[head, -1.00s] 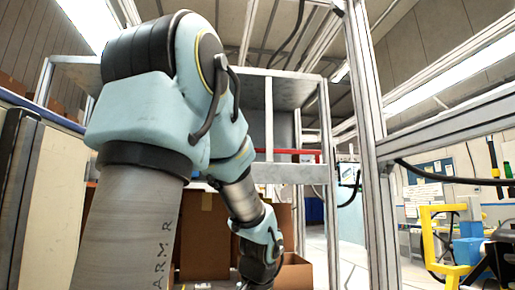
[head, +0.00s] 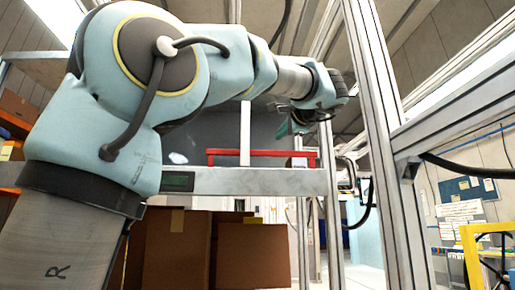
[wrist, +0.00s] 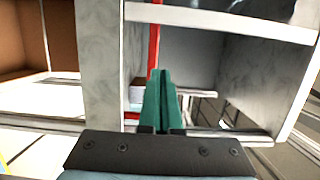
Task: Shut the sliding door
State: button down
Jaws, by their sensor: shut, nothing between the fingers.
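A grey metal cabinet-like frame stands ahead, with a long horizontal panel (head: 250,181) and a red bar (head: 262,154) just above it. The red bar also shows in the wrist view (wrist: 153,48), running beside a mottled grey panel (wrist: 100,70). I cannot tell for certain which part is the sliding door. My gripper (head: 284,131) points downward above the red bar's right part, apparently apart from it. In the wrist view its green fingers (wrist: 161,74) are together with nothing between them, pointing into the open compartment (wrist: 190,60).
An upright aluminium post (head: 375,130) stands close on the right of my arm, with a cross beam (head: 450,125) leading right. Brown cardboard boxes (head: 180,250) are below the panel. A yellow frame (head: 475,245) is at the lower right.

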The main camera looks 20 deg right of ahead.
jog(key=w+a+p, duration=0.4)
jog(key=w+p, duration=0.2)
jog(key=w, duration=0.4)
jog(key=shift+w+a, duration=0.25)
jog(key=shift+w, duration=0.05)
